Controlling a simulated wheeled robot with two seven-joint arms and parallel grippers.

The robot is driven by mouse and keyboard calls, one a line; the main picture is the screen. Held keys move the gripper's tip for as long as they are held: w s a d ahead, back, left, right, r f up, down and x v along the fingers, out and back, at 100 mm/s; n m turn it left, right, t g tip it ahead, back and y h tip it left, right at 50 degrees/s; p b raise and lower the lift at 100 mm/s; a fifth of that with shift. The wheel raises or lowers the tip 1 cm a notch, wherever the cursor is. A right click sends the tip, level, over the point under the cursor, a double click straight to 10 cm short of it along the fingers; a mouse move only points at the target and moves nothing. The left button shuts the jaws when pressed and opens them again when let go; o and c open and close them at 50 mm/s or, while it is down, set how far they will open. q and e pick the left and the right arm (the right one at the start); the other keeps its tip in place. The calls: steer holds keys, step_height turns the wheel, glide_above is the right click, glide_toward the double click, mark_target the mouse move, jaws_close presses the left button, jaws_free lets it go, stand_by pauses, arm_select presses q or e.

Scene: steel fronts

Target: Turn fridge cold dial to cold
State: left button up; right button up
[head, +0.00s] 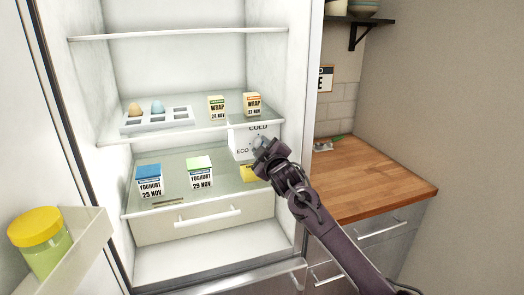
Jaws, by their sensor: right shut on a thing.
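The cold dial's white box (239,138) is mounted inside the open fridge on the right, under the middle shelf. It carries the labels COLD at the top and ECO at the left. My right gripper (262,146) reaches in from the lower right and is shut on the grey dial knob (259,142) at the front of the box. The gripper hides most of the knob, so I cannot tell which label it points to. My left gripper is not in view.
The middle shelf holds an egg tray (130,127) and two wrap cartons (217,107). Yoghurt cartons (149,180) and a partly hidden yellow item (249,173) stand below, above a drawer (200,222). The door shelf (80,248) holds a yellow-lidded jar (40,243). A wooden counter (372,183) is at right.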

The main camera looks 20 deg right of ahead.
steer(key=n+b, duration=0.1)
steer(key=n, duration=0.4)
steer(key=shift+f+b, duration=0.15)
steer(key=shift+b, duration=0.15)
stand_by(0.4)
steer(key=o, duration=1)
steer(key=shift+c, duration=0.2)
steer(key=s+b, duration=0.2)
steer(key=s, duration=0.5)
steer(key=shift+s, duration=0.4)
